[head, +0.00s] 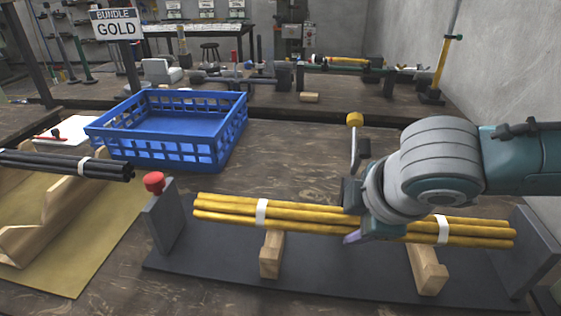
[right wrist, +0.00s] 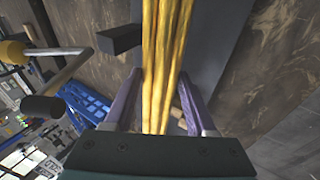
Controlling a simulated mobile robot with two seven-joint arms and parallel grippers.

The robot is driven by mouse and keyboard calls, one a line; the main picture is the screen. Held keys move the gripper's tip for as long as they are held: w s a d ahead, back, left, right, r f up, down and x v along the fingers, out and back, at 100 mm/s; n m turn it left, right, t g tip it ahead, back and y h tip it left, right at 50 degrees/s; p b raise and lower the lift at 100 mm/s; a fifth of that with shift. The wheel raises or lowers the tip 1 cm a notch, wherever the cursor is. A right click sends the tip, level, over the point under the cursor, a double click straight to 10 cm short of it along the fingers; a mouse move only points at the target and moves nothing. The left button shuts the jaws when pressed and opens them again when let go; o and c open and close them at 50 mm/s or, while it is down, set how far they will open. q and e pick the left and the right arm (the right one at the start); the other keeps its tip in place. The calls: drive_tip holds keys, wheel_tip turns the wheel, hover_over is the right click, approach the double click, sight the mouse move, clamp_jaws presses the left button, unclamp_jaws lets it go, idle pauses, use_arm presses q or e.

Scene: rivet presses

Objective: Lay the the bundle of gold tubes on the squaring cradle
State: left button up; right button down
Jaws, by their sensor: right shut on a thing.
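The bundle of gold tubes (head: 300,216), tied with white bands, lies level and lengthwise over the squaring cradle (head: 205,268). The cradle is a dark base with upright end plates and two wooden rests (head: 271,254). The tubes lie between the end plates, over both rests; I cannot tell whether they touch them. My right gripper (head: 368,232) is shut on the bundle right of its middle, from above. In the right wrist view the gold tubes (right wrist: 163,60) run between its two purple fingers (right wrist: 160,95). My left gripper is out of view.
A blue crate (head: 215,148) stands behind left. A bundle of black tubes (head: 60,164) lies on a wooden stand at left. A red knob (head: 153,181) is by the left end plate. A yellow-tipped lever (head: 355,122) rises behind my right gripper. A sign (head: 116,25) reads "BUNDLE GOLD".

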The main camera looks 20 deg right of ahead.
drive_tip(key=shift+w+f, duration=0.1)
drive_tip(key=shift+f, duration=0.2)
drive_tip(key=shift+f+b, duration=0.85)
drive_tip(key=shift+f, duration=0.3)
drive_tip(key=shift+c, duration=1.5)
unclamp_jaws()
drive_tip(key=shift+o, duration=0.7)
drive_tip(key=shift+f, duration=0.1)
drive_tip(key=p+v, duration=0.3)
drive_tip(key=v, duration=0.7)
